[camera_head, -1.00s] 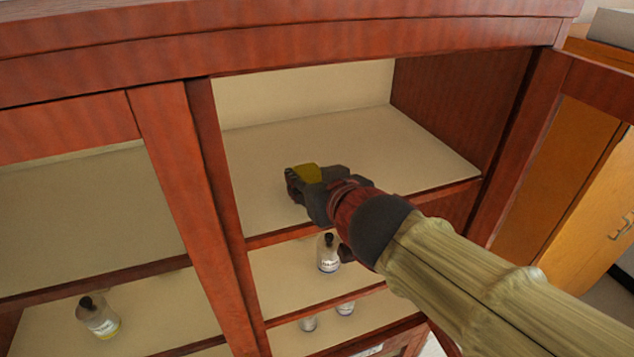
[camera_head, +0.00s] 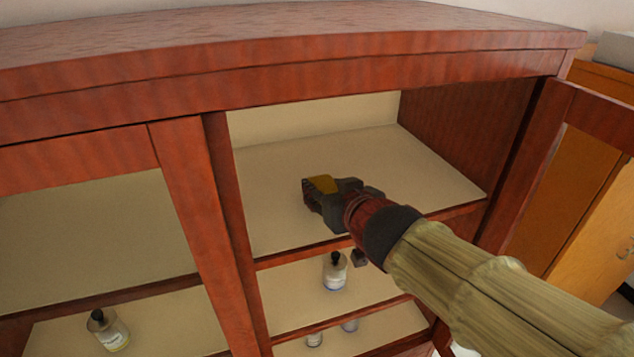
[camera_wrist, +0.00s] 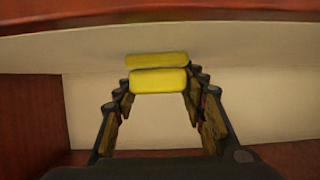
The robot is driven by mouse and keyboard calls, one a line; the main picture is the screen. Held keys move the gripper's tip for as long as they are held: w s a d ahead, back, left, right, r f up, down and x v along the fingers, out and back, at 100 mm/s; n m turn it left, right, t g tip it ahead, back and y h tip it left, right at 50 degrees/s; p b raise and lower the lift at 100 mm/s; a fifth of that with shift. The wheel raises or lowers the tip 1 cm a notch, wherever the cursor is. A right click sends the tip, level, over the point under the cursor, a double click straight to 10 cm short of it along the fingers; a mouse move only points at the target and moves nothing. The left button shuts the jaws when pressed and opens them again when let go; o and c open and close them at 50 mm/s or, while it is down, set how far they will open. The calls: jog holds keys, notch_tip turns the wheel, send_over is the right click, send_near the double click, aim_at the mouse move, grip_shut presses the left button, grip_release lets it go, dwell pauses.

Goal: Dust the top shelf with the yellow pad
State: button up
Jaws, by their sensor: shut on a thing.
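The yellow pad (camera_head: 322,184) is in my gripper (camera_head: 313,194), inside the right-hand top compartment of the red-brown cabinet. The beige top shelf (camera_head: 405,165) lies around and beneath the gripper and looks bare. In the wrist view the pad (camera_wrist: 160,80) sits between the two fingers, which are shut on it. It shows there as two yellow bands, one behind the other, close to a pale surface. I cannot tell whether the pad touches the shelf.
A wooden divider (camera_head: 226,220) bounds the compartment at left, and a side wall (camera_head: 460,130) at right. The cabinet's top rail (camera_head: 300,85) runs above the opening. An open door (camera_head: 520,165) stands at right. A bottle (camera_head: 335,271) stands on the shelf below, under my arm.

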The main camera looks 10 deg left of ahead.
aim_at(397, 185)
jog(key=shift+w+d+p, duration=0.45)
jog(key=shift+d+p, duration=0.25)
jog(key=shift+p, duration=0.15)
jog(key=w+d+p, duration=0.1)
jog(key=p, duration=0.1)
jog(key=shift+d+r+p, duration=0.1)
jog(key=shift+d+p, duration=0.3)
jog(key=shift+w+d+p, duration=0.55)
jog(key=shift+d, duration=0.25)
jog(key=shift+w+d+f, duration=0.1)
jog(key=shift+w+d, duration=0.4)
jog(key=shift+d, duration=0.4)
jog(key=shift+w+d+f, duration=0.1)
jog(key=shift+w+d, duration=0.4)
jog(key=shift+d, duration=0.35)
jog(key=shift+w+d, duration=0.7)
jog(key=shift+d, duration=0.4)
jog(key=shift+w+d, duration=0.7)
jog(key=shift+d, duration=0.45)
jog(key=shift+w+d, duration=0.7)
jog(key=shift+d, duration=0.4)
jog(key=shift+a, duration=0.1)
